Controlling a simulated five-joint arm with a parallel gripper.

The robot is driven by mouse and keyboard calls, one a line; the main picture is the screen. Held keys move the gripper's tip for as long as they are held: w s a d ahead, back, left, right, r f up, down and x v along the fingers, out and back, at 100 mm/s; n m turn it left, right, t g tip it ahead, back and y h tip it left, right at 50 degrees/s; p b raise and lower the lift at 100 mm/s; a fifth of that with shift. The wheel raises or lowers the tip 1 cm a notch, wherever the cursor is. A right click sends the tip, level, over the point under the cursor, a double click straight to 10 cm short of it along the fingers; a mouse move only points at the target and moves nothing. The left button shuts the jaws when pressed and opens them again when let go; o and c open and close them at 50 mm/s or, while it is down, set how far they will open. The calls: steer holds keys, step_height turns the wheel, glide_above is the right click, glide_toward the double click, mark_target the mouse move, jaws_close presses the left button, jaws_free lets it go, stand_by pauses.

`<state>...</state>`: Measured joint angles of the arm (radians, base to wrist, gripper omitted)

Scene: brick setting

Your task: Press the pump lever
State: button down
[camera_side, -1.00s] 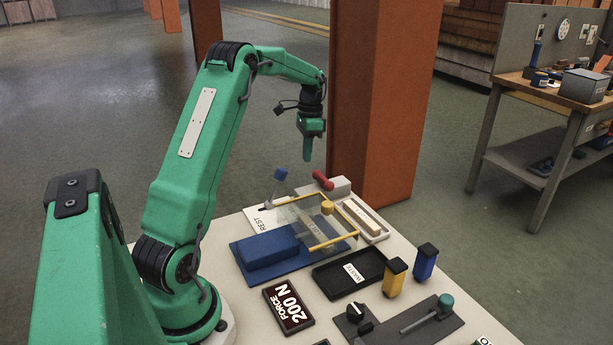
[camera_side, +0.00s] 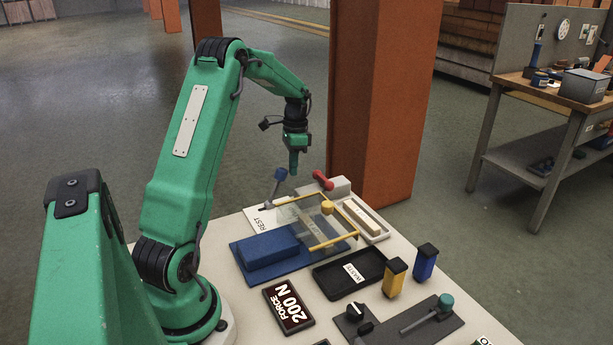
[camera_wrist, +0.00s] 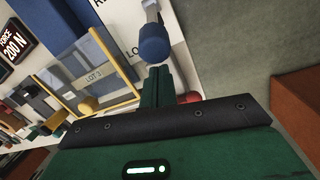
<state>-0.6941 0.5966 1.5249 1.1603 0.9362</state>
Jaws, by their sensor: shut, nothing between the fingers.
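A lever with a blue knob (camera_side: 281,174) and a grey stem stands upright by the white REST plate (camera_side: 262,221). A red-handled part (camera_side: 322,180) sits just right of it on a pale block. No label says which is the pump lever. My gripper (camera_side: 294,171) is shut and empty, pointing down beside the blue knob's upper right. In the wrist view its fingertips (camera_wrist: 159,70) lie close to the blue knob (camera_wrist: 153,44); I cannot tell whether they touch. The red part (camera_wrist: 193,97) is partly hidden behind my gripper there.
A clear guard with yellow bars (camera_side: 333,242) stands by a blue block (camera_side: 268,250). A black WASTE tray (camera_side: 352,283), yellow and blue blocks, a teal-knobbed lever (camera_side: 445,302) and a FORCE 200 N display (camera_side: 288,306) are nearer. An orange column (camera_side: 380,100) rises behind the table.

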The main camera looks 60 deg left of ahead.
steer(key=shift+s+r, duration=0.3)
steer(key=shift+s, duration=0.15)
stand_by(0.4)
steer(key=shift+s+r+t+y, duration=0.2)
steer(key=shift+s+t, duration=0.05)
steer(key=shift+s, duration=0.15)
steer(key=shift+s+r+t+y, duration=0.15)
steer(key=shift+s+t+y, duration=0.1)
steer(key=shift+s, duration=0.1)
steer(key=s, duration=1)
steer(key=shift+s, duration=0.3)
steer(key=shift+d+h, duration=0.1)
steer(key=shift+h, duration=0.15)
steer(key=w+d+r, duration=0.1)
steer(key=w+r, duration=0.1)
steer(key=w, duration=0.4)
steer(key=s+a+r, duration=0.1)
steer(key=s+r, duration=0.6)
steer(key=shift+s+r, duration=0.2)
steer(key=shift+s, duration=0.2)
